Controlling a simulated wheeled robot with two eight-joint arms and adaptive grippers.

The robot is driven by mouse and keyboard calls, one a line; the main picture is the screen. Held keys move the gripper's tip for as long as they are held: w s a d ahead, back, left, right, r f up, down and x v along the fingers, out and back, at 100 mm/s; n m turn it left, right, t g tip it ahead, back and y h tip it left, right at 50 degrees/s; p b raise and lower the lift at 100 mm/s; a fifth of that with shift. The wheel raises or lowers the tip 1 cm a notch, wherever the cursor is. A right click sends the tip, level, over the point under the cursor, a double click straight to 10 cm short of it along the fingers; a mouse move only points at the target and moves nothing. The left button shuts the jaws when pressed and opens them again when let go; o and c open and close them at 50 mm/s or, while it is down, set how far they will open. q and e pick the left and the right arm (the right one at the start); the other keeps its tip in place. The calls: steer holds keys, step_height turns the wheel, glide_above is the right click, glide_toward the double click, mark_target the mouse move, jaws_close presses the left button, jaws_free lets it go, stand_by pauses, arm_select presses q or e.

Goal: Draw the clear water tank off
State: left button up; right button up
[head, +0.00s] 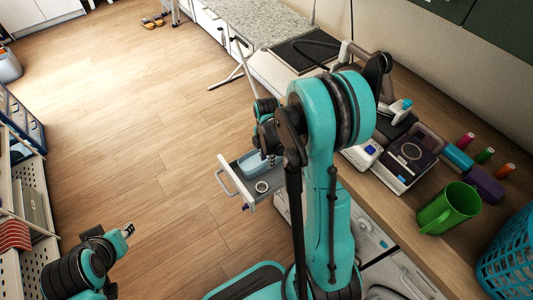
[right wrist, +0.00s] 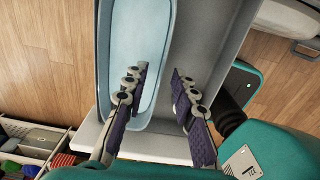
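The clear water tank (head: 252,165) is a pale blue, open-topped trough in the pulled-out grey drawer (head: 236,178). In the right wrist view the tank (right wrist: 137,28) fills the left part of the drawer (right wrist: 203,40). My right gripper (right wrist: 158,72) is open. Its left finger is over the tank's inside and its right finger over the grey compartment beside it, with the tank's right wall between them. I cannot tell whether either finger touches. In the head view my right gripper (head: 268,158) is partly hidden by my arm. My left gripper (head: 127,231) is away at lower left, its opening unclear.
A wooden counter (head: 415,205) along the right holds a green mug (head: 449,208), small appliances, spools and a blue basket (head: 510,262). An ironing board (head: 258,22) stands at the back. Shelving (head: 30,190) lines the left. The wooden floor between is clear.

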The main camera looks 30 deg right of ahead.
steer(key=shift+f+b, duration=0.3)
steer(key=shift+f, duration=0.8)
jaws_close()
steer(key=shift+r+p, duration=0.45)
steer(key=shift+r, duration=0.25)
steer(key=shift+r+p, duration=1.55)
steer(key=shift+r, duration=0.65)
